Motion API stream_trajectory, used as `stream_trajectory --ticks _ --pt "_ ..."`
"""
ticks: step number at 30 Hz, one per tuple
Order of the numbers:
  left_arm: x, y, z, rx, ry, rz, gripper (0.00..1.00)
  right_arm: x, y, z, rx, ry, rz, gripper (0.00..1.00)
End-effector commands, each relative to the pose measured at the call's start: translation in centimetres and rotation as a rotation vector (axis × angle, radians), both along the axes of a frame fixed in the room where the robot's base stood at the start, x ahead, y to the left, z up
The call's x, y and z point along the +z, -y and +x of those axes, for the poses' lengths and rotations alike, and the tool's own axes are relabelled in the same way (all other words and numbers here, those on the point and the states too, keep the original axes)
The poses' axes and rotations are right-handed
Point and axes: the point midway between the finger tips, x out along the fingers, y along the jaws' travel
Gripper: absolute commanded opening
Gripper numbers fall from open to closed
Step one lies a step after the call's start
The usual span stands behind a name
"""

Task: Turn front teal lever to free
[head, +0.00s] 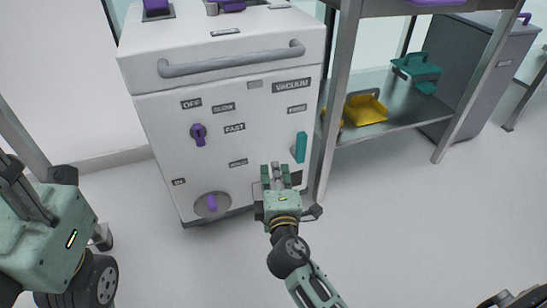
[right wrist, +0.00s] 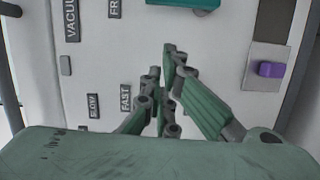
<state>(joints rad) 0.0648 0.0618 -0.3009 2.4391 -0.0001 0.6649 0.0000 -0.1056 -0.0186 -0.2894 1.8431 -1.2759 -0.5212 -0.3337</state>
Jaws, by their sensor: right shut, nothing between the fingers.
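The teal lever (head: 300,147) is on the lower right of the white cabinet's front, nearly upright, below a small label that seems to read FREE (head: 297,108). My right gripper (head: 275,172) is shut and empty, below and left of the lever, apart from it in the picture. In the right wrist view the shut fingers (right wrist: 168,95) point up the frame, and part of the teal lever (right wrist: 185,4) shows at the top edge beyond them. My left gripper (head: 40,205) is partly in view at the left; its fingertips cannot be made out.
The white cabinet (head: 225,68) has a grey handle bar (head: 230,60), a purple knob (head: 199,134) and a purple valve on a round plate (head: 212,203). A steel shelf (head: 400,117) with a yellow dustpan (head: 365,108) and teal item (head: 417,68) stands right. Floor in front is clear.

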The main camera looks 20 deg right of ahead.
Motion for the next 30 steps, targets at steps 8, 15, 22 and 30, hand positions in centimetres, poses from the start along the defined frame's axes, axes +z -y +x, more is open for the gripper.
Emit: stream_trajectory --ticks 8,15,22,30 --pt "-0.4 0.0 0.3 -0.001 -0.018 0.0 0.38 0.0 -0.6 -2.8 0.0 0.001 -0.001 0.0" --pt "-0.4 0.0 0.3 -0.001 -0.019 0.001 0.38 0.0 -0.7 -3.0 0.0 0.001 -0.001 0.0" --pt "-0.4 0.0 0.3 0.0 -0.019 0.001 0.38 0.0 -0.7 -3.0 0.0 0.001 -0.001 0.0" --pt "-0.4 -0.2 0.4 0.0 -0.04 -0.005 0.38 2.6 -3.3 -3.1 0.133 0.049 0.131 0.0"
